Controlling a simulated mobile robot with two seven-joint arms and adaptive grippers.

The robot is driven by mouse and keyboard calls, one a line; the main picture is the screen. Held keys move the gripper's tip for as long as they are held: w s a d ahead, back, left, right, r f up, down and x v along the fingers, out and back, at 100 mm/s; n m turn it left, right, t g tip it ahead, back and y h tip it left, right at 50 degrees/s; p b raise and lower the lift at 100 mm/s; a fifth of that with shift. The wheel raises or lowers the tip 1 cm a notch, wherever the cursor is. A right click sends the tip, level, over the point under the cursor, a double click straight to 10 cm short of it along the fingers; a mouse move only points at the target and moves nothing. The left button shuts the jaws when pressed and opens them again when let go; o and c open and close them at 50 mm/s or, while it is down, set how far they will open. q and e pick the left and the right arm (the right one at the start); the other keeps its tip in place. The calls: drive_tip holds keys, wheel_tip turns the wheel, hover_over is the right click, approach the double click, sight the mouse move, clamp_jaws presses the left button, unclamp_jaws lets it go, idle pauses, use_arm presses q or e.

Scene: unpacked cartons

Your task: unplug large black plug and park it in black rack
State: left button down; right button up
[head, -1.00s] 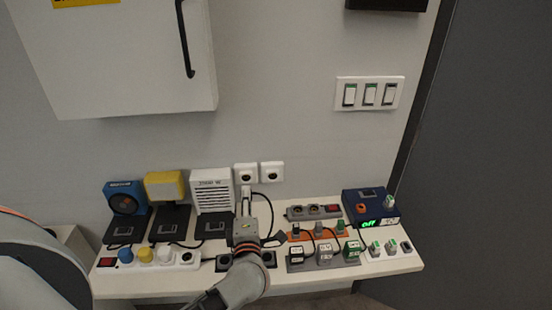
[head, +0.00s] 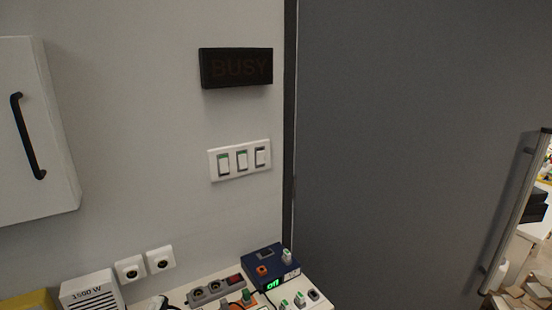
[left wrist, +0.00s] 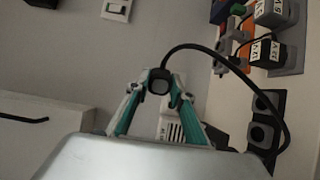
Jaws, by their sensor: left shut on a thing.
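In the left wrist view my left gripper (left wrist: 158,98) is shut on a black plug (left wrist: 158,82) with a grey end face. The plug is held clear of the sockets, and a black cable arcs from it to the right and down. A black rack (left wrist: 281,102) with two round grey-rimmed openings, both empty, is at the right of that view. The plug is apart from this rack. The head view cuts off the part of the shelf where they are. My right gripper is in neither view.
A grey rack (left wrist: 293,68) holding labelled plugs is above the black rack. A blue box (head: 262,262) shows green lettering. A large dark grey panel (head: 400,150) fills the right.

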use_arm(q)
drive_tip(key=shift+w, duration=0.1)
drive_tip(key=shift+a+r, duration=0.1)
drive_tip(key=shift+r, duration=2.4)
wheel_tip(320, 180, down, 5)
drive_tip(key=shift+f, duration=0.1)
drive_tip(key=shift+r, duration=2.6)
